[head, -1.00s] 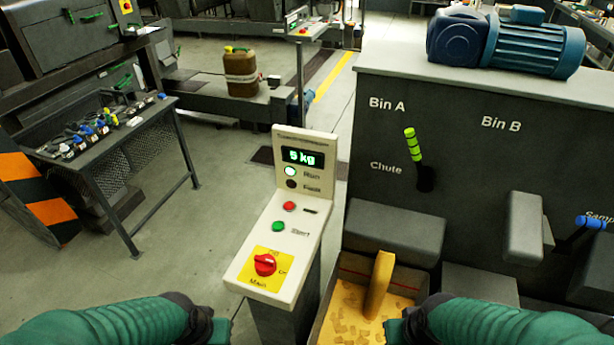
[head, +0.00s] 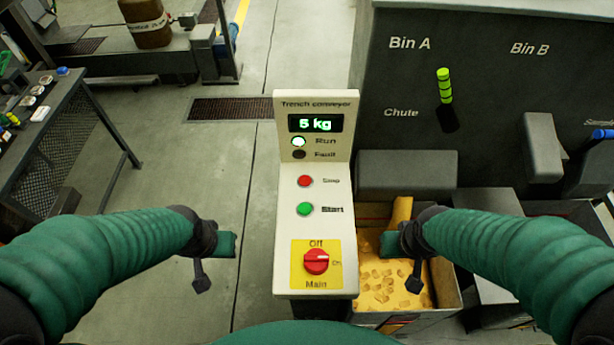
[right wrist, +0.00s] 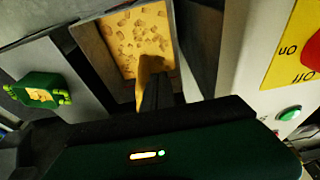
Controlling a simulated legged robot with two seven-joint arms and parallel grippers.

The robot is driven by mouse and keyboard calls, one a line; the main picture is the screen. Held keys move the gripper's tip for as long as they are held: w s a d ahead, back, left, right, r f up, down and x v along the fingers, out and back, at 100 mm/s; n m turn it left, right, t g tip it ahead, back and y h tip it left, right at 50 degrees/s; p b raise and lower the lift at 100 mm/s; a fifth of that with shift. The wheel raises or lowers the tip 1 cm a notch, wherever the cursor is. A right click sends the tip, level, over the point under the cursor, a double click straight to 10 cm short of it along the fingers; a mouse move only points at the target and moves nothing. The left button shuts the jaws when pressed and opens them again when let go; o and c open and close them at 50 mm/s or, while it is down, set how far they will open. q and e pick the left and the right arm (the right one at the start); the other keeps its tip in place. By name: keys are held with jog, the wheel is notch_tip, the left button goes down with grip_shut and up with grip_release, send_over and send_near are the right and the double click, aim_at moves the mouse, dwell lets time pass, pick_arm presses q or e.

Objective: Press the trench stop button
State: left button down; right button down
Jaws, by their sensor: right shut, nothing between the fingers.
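The trench conveyor panel (head: 283,230) stands in the middle of the head view, its display reading 5 kg. Its red stop button (head: 305,181) sits above the green start button (head: 305,209), and both are uncovered. The red main switch (head: 316,262) is on the yellow plate below. My left gripper (head: 201,284) hangs left of the panel, apart from it; its jaws are too small to read. My right gripper (head: 414,284) is shut and empty, right of the panel over the yellow bin.
The run lamp (head: 298,141) is lit and the fault lamp (head: 298,154) is dark. A bin (head: 452,292) of yellow pieces stands right of the panel, before a dark machine (head: 480,80) with a chute lever (head: 445,88). Open floor lies left of the panel.

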aim_at(308, 183)
jog(key=w+a+r+n+t+y+p, duration=0.1)
jog(key=w+a+r+n+p, duration=0.2)
jog(key=w+a+n+p, duration=0.1)
jog(key=w+a+r+n+t+y+p, duration=0.1)
jog(key=w+a+r+n+p, duration=0.3)
jog(key=p, duration=0.1)
jog(key=w+a+r+n+y+p, duration=0.1)
jog(key=w+a+r+n+p, duration=0.2)
jog(key=w+a+n+p, duration=0.1)
jog(key=shift+w+r+t+p, duration=0.25)
jog(key=shift+w+t+p, duration=0.2)
jog(key=shift+p, duration=0.35)
jog(key=w+a+r+n+t+y+p, duration=0.1)
jog(key=w+a+r+n+y+p, duration=0.3)
jog(key=a, duration=0.3)
jog(key=shift+n+h, duration=0.4)
jog(key=shift+n, duration=0.3)
jog(key=f+b, duration=0.4)
jog(key=f, duration=0.1)
jog(key=a+f+b, duration=0.1)
jog(key=f+b, duration=0.1)
jog(key=b, duration=0.1)
jog(key=shift+w+f, duration=0.15)
jog(key=shift+f, duration=0.2)
jog(key=shift+d, duration=0.1)
jog(key=shift+r, duration=0.1)
jog(key=shift+f+b, duration=0.35)
